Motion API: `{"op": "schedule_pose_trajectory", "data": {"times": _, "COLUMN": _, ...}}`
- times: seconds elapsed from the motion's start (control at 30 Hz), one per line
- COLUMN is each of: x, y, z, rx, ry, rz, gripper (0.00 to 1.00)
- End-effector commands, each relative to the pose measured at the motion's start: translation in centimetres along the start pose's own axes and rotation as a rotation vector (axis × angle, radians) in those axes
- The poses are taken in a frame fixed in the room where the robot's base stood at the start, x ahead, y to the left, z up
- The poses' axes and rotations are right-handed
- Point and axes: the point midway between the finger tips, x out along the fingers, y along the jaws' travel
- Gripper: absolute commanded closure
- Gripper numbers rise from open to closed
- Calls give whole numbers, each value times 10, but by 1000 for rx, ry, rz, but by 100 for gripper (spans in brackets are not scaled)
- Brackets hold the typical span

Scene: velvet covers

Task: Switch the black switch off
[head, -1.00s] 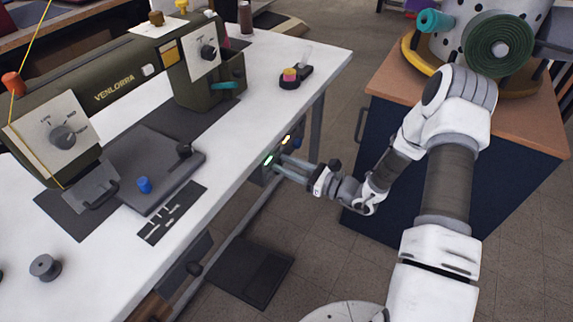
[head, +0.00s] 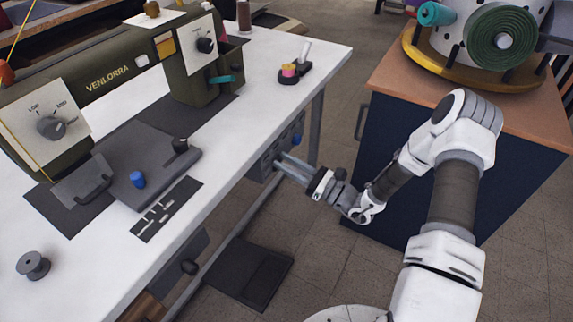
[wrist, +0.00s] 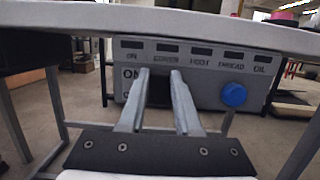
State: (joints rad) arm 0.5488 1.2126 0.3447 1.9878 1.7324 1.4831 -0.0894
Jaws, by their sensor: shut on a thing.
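The grey control box (wrist: 205,92) hangs under the white table's edge, with a row of labels and dark indicator windows along its top. A black switch (wrist: 160,92) is on its left part beside an "ON" mark; most of it is hidden between my fingers. My gripper (wrist: 161,72) is shut on the switch, one finger on each side. In the head view my gripper (head: 283,162) reaches the box (head: 262,168) from the right. The switch itself cannot be made out there. No indicator looks lit.
A blue knob (wrist: 233,95) sits on the box to the right of my fingers. The white table (head: 262,85) overhangs the box closely, and a table leg (head: 316,125) stands nearby. A dark blue cabinet (head: 430,140) stands to the right, with floor between.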

Motion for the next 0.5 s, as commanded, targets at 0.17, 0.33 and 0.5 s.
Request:
{"op": "schedule_pose_trajectory", "data": {"times": 0.17, "x": -1, "y": 0, "z": -1, "rx": 0, "ry": 4, "rz": -1, "gripper": 62}}
{"op": "schedule_pose_trajectory", "data": {"times": 0.33, "x": 0, "y": 0, "z": -1, "rx": 0, "ry": 4, "rz": 0, "gripper": 38}}
{"op": "schedule_pose_trajectory", "data": {"times": 0.5, "x": 0, "y": 0, "z": 0, "rx": 0, "ry": 3, "rz": 0, "gripper": 38}}
